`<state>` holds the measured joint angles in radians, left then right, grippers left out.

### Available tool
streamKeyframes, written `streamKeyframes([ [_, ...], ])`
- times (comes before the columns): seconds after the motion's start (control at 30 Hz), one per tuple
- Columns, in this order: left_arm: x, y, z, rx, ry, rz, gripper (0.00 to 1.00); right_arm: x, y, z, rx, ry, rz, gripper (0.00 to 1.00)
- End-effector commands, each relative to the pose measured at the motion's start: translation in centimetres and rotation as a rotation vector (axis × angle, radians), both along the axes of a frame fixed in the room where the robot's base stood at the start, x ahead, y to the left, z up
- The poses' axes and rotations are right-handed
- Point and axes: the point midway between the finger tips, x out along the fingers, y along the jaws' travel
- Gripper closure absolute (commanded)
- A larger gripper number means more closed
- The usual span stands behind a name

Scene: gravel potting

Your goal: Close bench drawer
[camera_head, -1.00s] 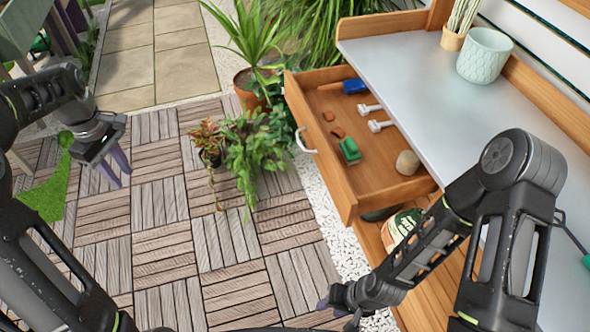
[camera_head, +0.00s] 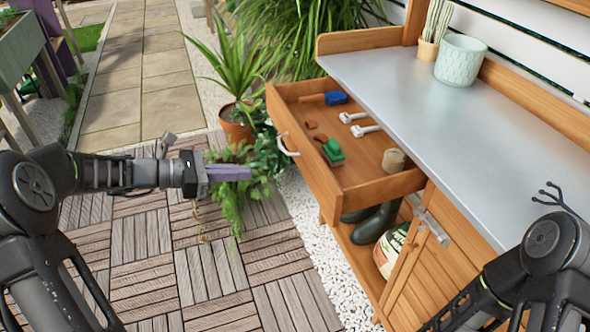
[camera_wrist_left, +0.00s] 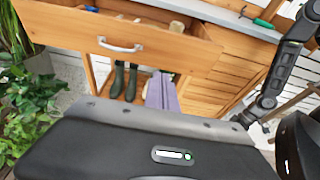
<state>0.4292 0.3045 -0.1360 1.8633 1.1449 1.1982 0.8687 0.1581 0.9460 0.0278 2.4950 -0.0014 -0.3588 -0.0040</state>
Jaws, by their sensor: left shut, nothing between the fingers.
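The bench drawer (camera_head: 345,190) is pulled open from the wooden potting bench, below its grey metal top (camera_head: 440,110). Its white handle (camera_head: 287,145) is on the drawer's left-facing front. It holds small tools, among them a green-backed brush (camera_head: 333,152). In the left wrist view the drawer front (camera_wrist_left: 165,52) and handle (camera_wrist_left: 120,46) face the camera. My left gripper (camera_head: 240,172) is shut and empty, pointing right toward the drawer front, left of the handle and apart from it. Its purple fingers also show in the left wrist view (camera_wrist_left: 162,92). My right gripper is out of view.
A potted spiky plant (camera_head: 236,122) and trailing foliage stand beside the drawer front. Boots (camera_head: 375,224) and a bag (camera_head: 392,250) sit on the shelf below. A cactus pot (camera_head: 428,48) and a pale pot (camera_head: 461,60) stand on the bench top. Wood decking lies left.

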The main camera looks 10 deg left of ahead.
Motion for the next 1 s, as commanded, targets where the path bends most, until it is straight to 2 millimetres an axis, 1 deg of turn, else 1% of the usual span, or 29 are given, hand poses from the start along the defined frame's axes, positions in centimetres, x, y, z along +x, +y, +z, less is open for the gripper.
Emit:
streamKeyframes([
  [0.13, 0.2, -0.3, -0.2, 0.001, 0.001, -0.001, 1.00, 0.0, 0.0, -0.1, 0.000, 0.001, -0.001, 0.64],
  [0.27, 0.7, -1.2, -0.5, -0.001, 0.001, -0.004, 1.00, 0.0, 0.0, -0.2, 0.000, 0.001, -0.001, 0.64],
  [0.47, 2.2, -3.7, -1.5, 0.000, 0.002, -0.006, 1.00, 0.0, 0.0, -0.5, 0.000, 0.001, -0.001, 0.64],
  [0.73, 5.0, -8.2, -3.2, 0.000, 0.001, -0.006, 1.00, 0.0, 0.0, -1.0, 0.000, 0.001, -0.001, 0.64],
  [0.9, 6.4, -10.3, -3.1, 0.002, 0.000, -0.003, 1.00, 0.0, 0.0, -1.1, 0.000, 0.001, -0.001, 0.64],
  [1.0, 6.9, -11.1, -3.1, 0.002, 0.001, -0.002, 1.00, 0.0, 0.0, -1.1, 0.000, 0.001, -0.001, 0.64],
])
